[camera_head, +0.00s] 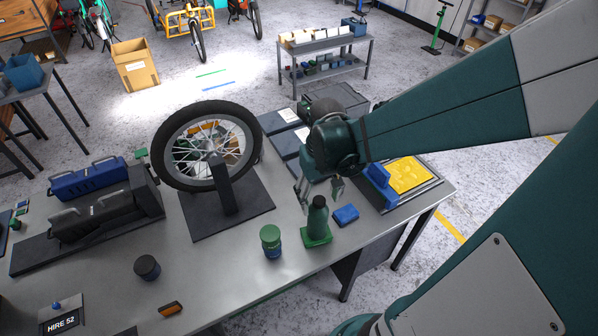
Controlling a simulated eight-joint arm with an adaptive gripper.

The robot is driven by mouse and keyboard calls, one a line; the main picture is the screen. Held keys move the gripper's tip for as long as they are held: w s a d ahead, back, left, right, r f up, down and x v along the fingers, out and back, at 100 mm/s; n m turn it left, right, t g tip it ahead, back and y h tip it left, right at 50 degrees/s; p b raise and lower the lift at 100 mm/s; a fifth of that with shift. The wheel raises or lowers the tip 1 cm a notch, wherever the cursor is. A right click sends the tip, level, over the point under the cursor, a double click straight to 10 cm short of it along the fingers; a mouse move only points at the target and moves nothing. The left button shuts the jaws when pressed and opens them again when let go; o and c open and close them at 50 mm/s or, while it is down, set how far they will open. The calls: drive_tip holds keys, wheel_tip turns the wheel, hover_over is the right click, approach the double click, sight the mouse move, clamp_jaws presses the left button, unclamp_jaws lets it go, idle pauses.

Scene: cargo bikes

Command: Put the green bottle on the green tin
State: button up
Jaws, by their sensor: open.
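The green bottle (317,221), dark with a narrower dark cap, stands upright near the front right of the grey workbench. It stands on a flat, bright green, box-like piece, which looks like the green tin (318,240). My gripper (319,201) points down at the bottle's top. It is open, with one finger on each side of the cap and a gap showing on both sides. Whether a finger touches the bottle cannot be told. The middle of the tin's top is hidden by the bottle.
A round green-lidded container with a blue lower part (272,243) stands left of the bottle. A small blue box (346,214) lies just right. A wheel on a stand (228,190) rises behind left. A dark round pot (147,267) stands front left. Bench between them is clear.

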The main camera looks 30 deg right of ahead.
drive_tip(key=shift+r, duration=2.25)
drive_tip(key=shift+a+r+t, duration=0.3)
drive_tip(key=shift+a+r, duration=0.2)
drive_tip(key=shift+r, duration=0.1)
drive_tip(key=s+a+r+n+t, duration=0.1)
drive_tip(key=a+r+t, duration=0.5)
drive_tip(key=a+r, duration=0.4)
drive_tip(key=shift+s+r+n+t, duration=0.3)
drive_tip(key=shift+s+r+n, duration=0.1)
drive_tip(key=shift+r, duration=0.45)
